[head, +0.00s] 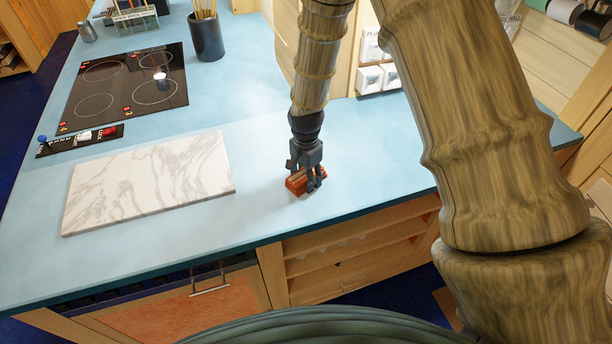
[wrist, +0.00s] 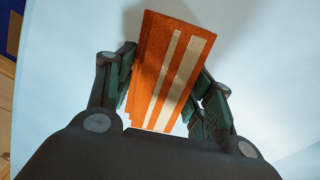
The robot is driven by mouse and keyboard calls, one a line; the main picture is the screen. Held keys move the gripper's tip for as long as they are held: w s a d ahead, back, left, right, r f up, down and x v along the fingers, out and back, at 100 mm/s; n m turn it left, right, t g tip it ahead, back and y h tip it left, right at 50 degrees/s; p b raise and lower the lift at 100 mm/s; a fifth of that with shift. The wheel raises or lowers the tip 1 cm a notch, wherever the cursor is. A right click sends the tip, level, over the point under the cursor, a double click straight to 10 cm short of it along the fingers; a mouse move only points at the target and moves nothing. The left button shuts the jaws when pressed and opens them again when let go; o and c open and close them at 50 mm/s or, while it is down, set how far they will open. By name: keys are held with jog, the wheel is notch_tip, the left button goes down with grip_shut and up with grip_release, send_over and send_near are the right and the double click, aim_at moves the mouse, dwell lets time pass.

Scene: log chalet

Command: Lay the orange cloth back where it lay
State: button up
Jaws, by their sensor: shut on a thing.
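The orange cloth (head: 296,184) is a small folded piece, and in the wrist view the cloth (wrist: 152,62) shows two pale stripes along its length. My gripper (head: 306,176) is shut on it, with one finger pad on each side in the wrist view (wrist: 165,92). The cloth is at the blue countertop (head: 262,150), right of the marble board. I cannot tell whether it touches the surface or is held just above it. Part of the cloth is hidden behind the fingers in the head view.
A white marble board (head: 150,182) lies left of my gripper. White sockets (head: 372,78) are behind. The counter around the cloth is clear.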

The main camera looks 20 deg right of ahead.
jog(key=o, duration=0.9)
jog(key=shift+s, duration=0.1)
jog(key=shift+o, duration=1.3)
jog(key=shift+f, duration=0.2)
jog(key=shift+r, duration=0.9)
notch_tip(320, 180, up, 11)
jog(key=b, duration=0.4)
